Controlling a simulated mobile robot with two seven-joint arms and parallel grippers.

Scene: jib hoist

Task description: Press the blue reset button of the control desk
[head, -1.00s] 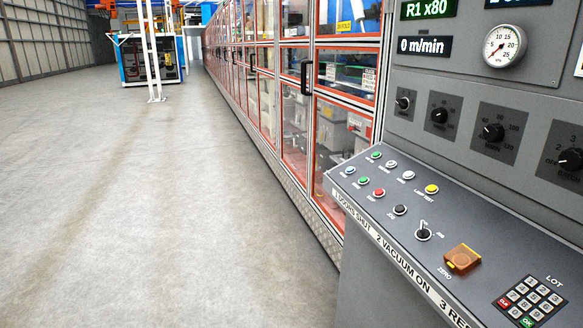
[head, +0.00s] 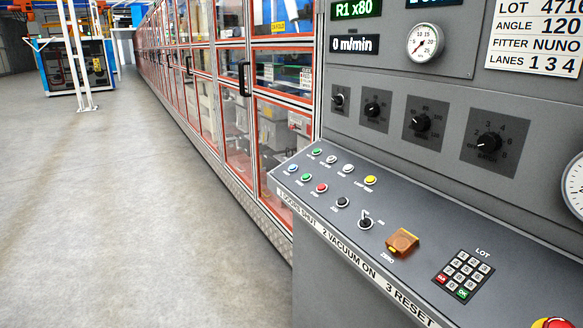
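The control desk (head: 345,218) stands at the right of the head view, with a sloping grey panel of buttons. A small blue button (head: 292,168) sits at the panel's left end, in the front row; its label is too small to read. Beside it in that row are a green button (head: 306,178), a red button (head: 321,188) and a black button (head: 342,202). Behind them are another green button (head: 316,152), white buttons (head: 332,159) and a yellow button (head: 370,180). Neither of my grippers is in view.
A toggle switch (head: 366,222), an orange cover (head: 402,241), a keypad (head: 463,274) and a red emergency-type knob (head: 552,322) are further right on the desk. Red-framed glazed cabinets (head: 283,130) run back behind the desk. The floor (head: 130,220) at left is clear.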

